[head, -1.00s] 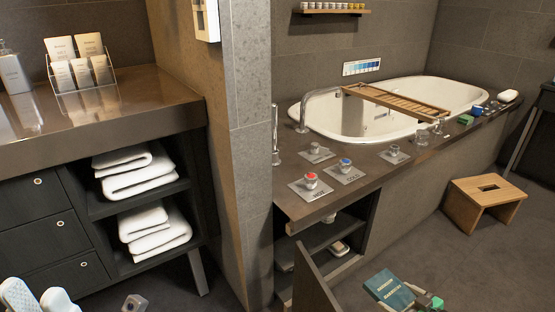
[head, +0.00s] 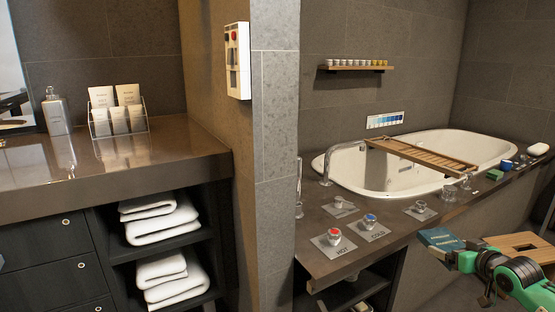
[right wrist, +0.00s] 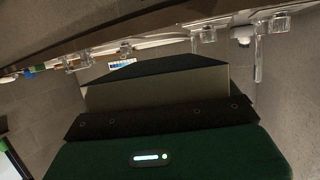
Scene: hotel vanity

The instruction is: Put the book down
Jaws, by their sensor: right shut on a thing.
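The teal book (head: 440,239) is held in my right gripper (head: 462,250), at the lower right of the head view. The book appears level with the tub deck's front edge, to the right of the HOT and COLD taps; whether it touches the deck is not clear. In the right wrist view, the book (right wrist: 155,88) shows its dark cover and pale page edge beyond the dark gripper front (right wrist: 160,118). The gripper's green body fills the lower part of that view.
The dark tub deck (head: 335,204) carries the red HOT tap (head: 334,237), blue COLD tap (head: 370,222) and glasses (head: 450,192). A wooden rack (head: 420,155) spans the bathtub. A wooden stool (head: 525,248) stands behind my right arm. The left counter (head: 150,155) has clear room.

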